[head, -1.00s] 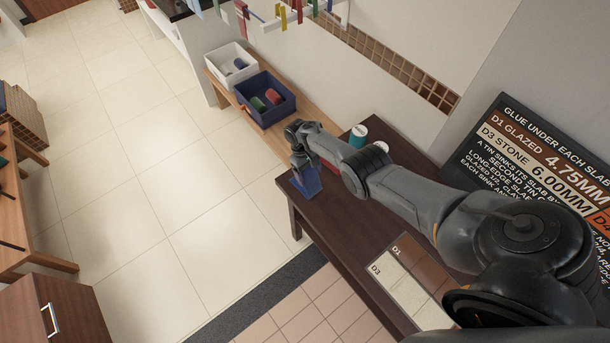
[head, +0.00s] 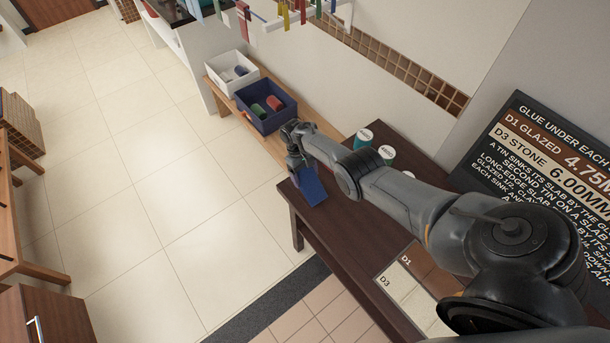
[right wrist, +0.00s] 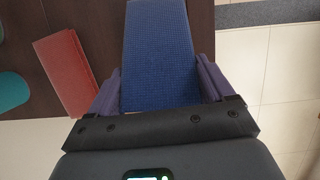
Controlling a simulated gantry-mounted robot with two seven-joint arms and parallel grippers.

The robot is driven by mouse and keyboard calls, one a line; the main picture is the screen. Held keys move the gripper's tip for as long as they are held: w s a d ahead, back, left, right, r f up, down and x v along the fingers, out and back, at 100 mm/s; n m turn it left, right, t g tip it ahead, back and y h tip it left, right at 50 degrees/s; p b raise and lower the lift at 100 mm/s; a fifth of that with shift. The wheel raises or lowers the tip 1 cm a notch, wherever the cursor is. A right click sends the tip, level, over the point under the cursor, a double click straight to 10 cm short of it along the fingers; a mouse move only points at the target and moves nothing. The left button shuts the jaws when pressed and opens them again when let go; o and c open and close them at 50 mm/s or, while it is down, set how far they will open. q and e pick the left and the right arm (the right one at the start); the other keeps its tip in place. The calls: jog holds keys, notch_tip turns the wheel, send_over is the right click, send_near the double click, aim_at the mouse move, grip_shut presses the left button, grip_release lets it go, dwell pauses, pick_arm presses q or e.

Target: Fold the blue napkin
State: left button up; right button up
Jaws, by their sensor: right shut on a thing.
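The blue napkin (head: 312,188) is at the far left corner of the dark brown table (head: 345,230). It shows as a flat, narrow rectangle in the right wrist view (right wrist: 158,45), running away from the gripper. The gripped edge itself is hidden. My left gripper is not in view.
A red folded cloth (right wrist: 68,70) lies on the table left of the napkin in the right wrist view. Teal-and-white tins (head: 363,138) stand behind my right arm. A blue bin (head: 267,118) and a white bin (head: 232,85) sit on a wooden bench beyond. Tile samples (head: 410,285) lie nearer.

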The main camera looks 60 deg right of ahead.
jog(key=shift+w+a, duration=0.1)
jog(key=shift+w, duration=0.05)
jog(key=o, duration=1.4)
jog(key=shift+r, duration=0.1)
jog(key=p+v, duration=0.3)
jog(key=v, duration=0.7)
jog(key=shift+w+r, duration=0.15)
jog(key=shift+r, duration=0.2)
